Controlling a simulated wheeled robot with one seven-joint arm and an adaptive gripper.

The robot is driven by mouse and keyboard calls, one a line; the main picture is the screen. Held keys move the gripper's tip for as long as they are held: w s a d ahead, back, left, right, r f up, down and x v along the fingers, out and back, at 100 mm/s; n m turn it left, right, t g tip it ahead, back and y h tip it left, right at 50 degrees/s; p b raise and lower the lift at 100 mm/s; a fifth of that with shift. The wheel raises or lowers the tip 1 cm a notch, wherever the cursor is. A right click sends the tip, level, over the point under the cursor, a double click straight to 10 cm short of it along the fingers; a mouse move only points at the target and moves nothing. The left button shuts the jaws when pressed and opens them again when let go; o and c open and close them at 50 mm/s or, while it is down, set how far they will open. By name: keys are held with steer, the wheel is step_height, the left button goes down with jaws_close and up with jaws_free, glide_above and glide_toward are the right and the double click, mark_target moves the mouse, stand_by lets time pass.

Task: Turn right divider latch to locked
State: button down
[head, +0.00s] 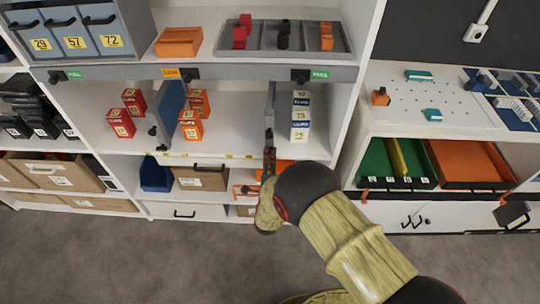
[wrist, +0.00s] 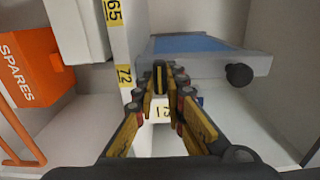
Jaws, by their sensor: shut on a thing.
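The right divider (head: 270,104) stands upright on the middle shelf, edge-on in the head view. In the wrist view it is a grey-framed panel with a blue face (wrist: 190,44) and a round black knob (wrist: 238,74). My gripper (head: 269,152) is at the divider's lower front end, by the shelf edge. In the wrist view my gripper (wrist: 161,84) has its fingers closed around a small dark piece, apparently the right divider latch (wrist: 160,70). The fingers hide most of it, so its locked or unlocked position cannot be told.
A left divider (head: 171,104) stands between red boxes (head: 121,122) and orange boxes (head: 190,125). White boxes (head: 300,115) stand right of the right divider. An orange SPARES bin (wrist: 30,65) is beside the shelf edge (wrist: 122,70). A rail with knobs (head: 230,73) runs above.

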steer(key=shift+f, duration=0.1)
steer(key=c, duration=1.8)
jaws_free()
steer(key=shift+c, duration=0.2)
steer(key=s, duration=1.2)
steer(key=shift+a, duration=0.15)
